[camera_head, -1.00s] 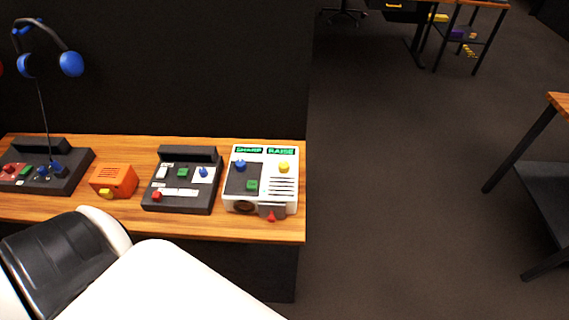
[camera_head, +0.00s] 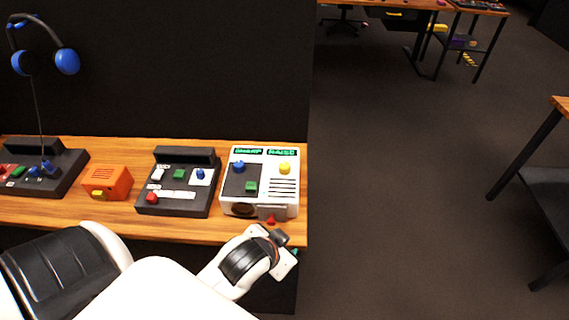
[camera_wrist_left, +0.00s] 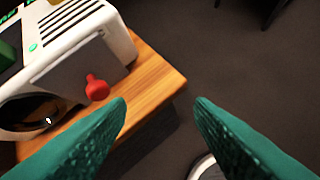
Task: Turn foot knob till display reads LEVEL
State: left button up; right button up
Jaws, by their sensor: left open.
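The white projector-like device (camera_head: 284,208) stands at the right end of the wooden desk. Its left display (camera_head: 248,151) appears to read SHARP and its right display (camera_head: 282,152) reads RAISE. The red foot knob (camera_head: 271,220) sticks out low on its front; it also shows in the left wrist view (camera_wrist_left: 97,88). My left gripper (camera_head: 294,252) is in front of the desk edge, below and right of the knob. In the wrist view its green fingers (camera_wrist_left: 160,103) are apart and empty, with the knob left of and beyond the left fingertip, not between them. My right gripper is out of view.
A black panel with buttons (camera_head: 178,204), an orange box (camera_head: 107,182) and another black panel (camera_head: 62,178) with blue headphones (camera_head: 67,61) above it stand to the left. The desk's right edge (camera_head: 304,190) is close to the device. Open floor lies to the right.

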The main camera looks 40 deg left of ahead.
pick_arm(q)
jog(key=w+d+r+m+t+h, duration=0.2)
jog(key=w+d+r+m+t, duration=0.15)
jog(key=w+r+t, duration=0.9)
jog(key=w+d+r+m+g+h, duration=0.1)
jog(key=w+d+r+m+h, duration=0.1)
jog(key=d+r+m+h, duration=0.35)
jog(key=w+d+r+m+g+h, duration=0.1)
jog(key=w+d+r+m+h, duration=0.15)
jog(key=r+m+h, duration=0.5)
jog(key=m+g+y, duration=1.3)
jog(key=g+y, duration=0.1)
jog(key=g, duration=0.4)
send_over(285, 166)
notch_tip(285, 166, down, 10)
jog(key=shift+m, duration=0.25)
notch_tip(285, 166, down, 11)
jog(key=p, duration=0.2)
jog(key=shift+a+r+p, duration=0.1)
jog(key=shift+p, duration=0.2)
